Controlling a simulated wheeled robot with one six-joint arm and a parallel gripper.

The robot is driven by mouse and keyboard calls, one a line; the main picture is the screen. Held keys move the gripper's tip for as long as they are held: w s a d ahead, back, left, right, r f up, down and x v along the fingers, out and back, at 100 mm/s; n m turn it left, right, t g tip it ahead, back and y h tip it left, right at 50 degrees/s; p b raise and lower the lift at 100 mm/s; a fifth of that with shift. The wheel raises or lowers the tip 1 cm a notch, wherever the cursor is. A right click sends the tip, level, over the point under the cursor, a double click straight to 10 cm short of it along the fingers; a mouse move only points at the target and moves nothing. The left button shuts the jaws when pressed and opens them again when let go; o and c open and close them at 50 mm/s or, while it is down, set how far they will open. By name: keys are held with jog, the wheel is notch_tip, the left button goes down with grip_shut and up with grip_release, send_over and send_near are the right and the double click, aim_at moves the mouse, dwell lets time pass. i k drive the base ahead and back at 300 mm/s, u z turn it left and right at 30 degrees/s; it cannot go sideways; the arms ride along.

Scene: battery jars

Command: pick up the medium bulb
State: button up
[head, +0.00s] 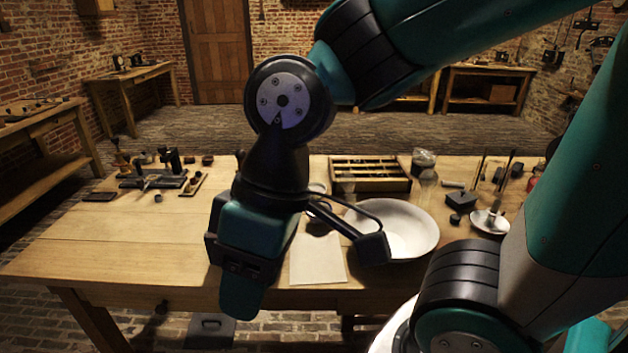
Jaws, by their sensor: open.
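My gripper (300,250) hangs over the front middle of the table, with its jaws apart. One dark jaw shows in front of the white bowl, and the wrist parts hide much of the other side. I see nothing held between the jaws. A clear, bulb-like glass (427,186) stands behind the bowl's right rim, apart from my gripper. Another clear glass piece (347,190) stands left of it, in front of the compartment box. Both are small and faint, so I cannot tell which is the medium bulb.
The wooden table (120,237) holds a white bowl (420,229), a pale sheet (317,265) and a compartment box (370,187). A lidded jar (423,160) stands at the back. A saucer (488,222) and dark pieces lie at right, tools at left. The left front is clear.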

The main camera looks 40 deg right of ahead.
aim_at(347, 181)
jog(key=z, duration=0.35)
jog(key=i, duration=0.85)
jog(key=z, duration=0.55)
